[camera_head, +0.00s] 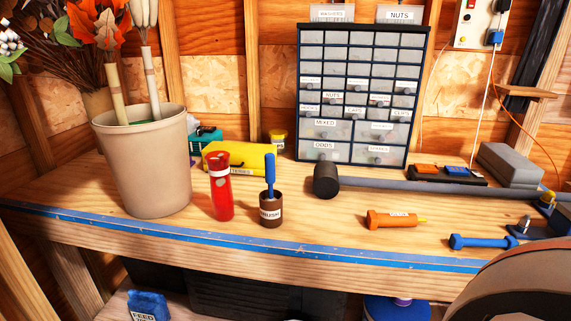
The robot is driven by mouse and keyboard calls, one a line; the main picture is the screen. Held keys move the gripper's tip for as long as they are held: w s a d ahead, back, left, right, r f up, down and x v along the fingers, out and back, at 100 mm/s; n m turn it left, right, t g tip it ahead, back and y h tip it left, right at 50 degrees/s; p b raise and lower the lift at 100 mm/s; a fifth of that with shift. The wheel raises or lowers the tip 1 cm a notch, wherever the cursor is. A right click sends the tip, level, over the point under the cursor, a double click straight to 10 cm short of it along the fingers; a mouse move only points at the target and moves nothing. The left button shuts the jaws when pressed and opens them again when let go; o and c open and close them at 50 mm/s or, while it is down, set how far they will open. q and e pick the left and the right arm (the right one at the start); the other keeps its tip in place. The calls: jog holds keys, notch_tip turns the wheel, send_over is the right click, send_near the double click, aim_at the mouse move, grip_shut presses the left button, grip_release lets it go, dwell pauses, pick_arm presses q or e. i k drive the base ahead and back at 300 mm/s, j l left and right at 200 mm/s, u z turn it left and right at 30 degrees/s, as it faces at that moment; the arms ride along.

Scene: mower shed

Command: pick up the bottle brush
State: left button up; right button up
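A small brown cup (271,213) with a label reading like "BRUSH" stands upright on the wooden bench near its front edge. A blue handle (270,172) rises nearly upright out of the cup. It looks like the bottle brush; its lower end is hidden inside the cup. Neither of my grippers shows in the head view.
A red bottle (221,190) stands close left of the cup, with a tall beige bin (149,170) beyond it. A black-headed mallet (327,181) lies behind right. An orange tool (391,219) and a blue tool (482,242) lie further right. Bench between cup and orange tool is clear.

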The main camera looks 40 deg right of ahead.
aim_at(269, 168)
jog(key=z, duration=1)
